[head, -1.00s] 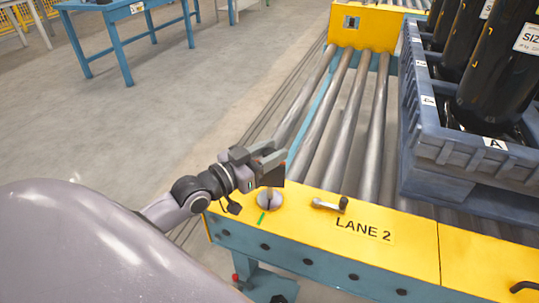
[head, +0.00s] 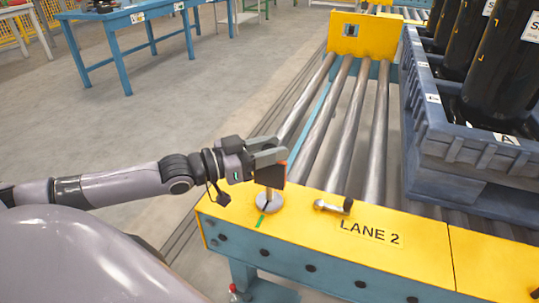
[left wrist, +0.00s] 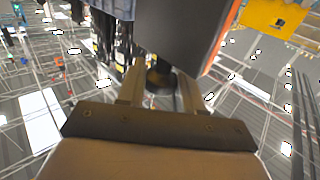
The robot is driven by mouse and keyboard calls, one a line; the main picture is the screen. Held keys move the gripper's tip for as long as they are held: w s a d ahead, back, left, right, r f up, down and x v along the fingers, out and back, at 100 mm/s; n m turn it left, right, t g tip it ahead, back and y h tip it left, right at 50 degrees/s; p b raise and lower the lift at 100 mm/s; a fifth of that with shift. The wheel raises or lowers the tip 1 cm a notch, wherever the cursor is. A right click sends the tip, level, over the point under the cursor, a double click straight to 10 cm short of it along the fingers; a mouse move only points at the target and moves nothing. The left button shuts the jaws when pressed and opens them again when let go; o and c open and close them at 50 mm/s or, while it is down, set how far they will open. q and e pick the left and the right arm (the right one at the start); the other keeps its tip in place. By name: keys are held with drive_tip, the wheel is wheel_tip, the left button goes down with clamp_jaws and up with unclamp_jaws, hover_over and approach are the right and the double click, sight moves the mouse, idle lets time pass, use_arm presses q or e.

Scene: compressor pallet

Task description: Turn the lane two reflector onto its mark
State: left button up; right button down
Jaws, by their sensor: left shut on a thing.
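The lane two reflector (head: 273,176) is a small dark plate with an orange edge, standing on a short post. Below it is a round grey disc (head: 271,206) with a dark line, on the yellow LANE 2 end plate. A short green mark (head: 260,221) lies on the plate just in front of the disc. My left gripper (head: 270,154) is at the reflector, shut on it from the left. In the left wrist view, the reflector (left wrist: 185,30) shows as a large dark plate with an orange edge beyond the fingers (left wrist: 160,88). My right gripper is out of view.
A small metal crank handle (head: 333,206) lies right of the disc on the yellow plate (head: 400,262). Steel rollers (head: 340,130) run back to a yellow end stop (head: 362,35). A blue-grey crate (head: 455,150) with black cylinders stands at right.

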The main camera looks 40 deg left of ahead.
use_arm(q)
drive_tip(key=shift+r, duration=0.5)
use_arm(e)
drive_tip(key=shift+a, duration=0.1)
use_arm(q)
drive_tip(key=o, duration=1)
drive_tip(key=shift+c, duration=0.2)
drive_tip(key=shift+f, duration=0.15)
drive_tip(key=shift+f, duration=0.1)
drive_tip(key=shift+s, duration=0.1)
drive_tip(key=shift+s+a, duration=0.2)
drive_tip(key=p+v, duration=0.4)
drive_tip(key=v, duration=0.2)
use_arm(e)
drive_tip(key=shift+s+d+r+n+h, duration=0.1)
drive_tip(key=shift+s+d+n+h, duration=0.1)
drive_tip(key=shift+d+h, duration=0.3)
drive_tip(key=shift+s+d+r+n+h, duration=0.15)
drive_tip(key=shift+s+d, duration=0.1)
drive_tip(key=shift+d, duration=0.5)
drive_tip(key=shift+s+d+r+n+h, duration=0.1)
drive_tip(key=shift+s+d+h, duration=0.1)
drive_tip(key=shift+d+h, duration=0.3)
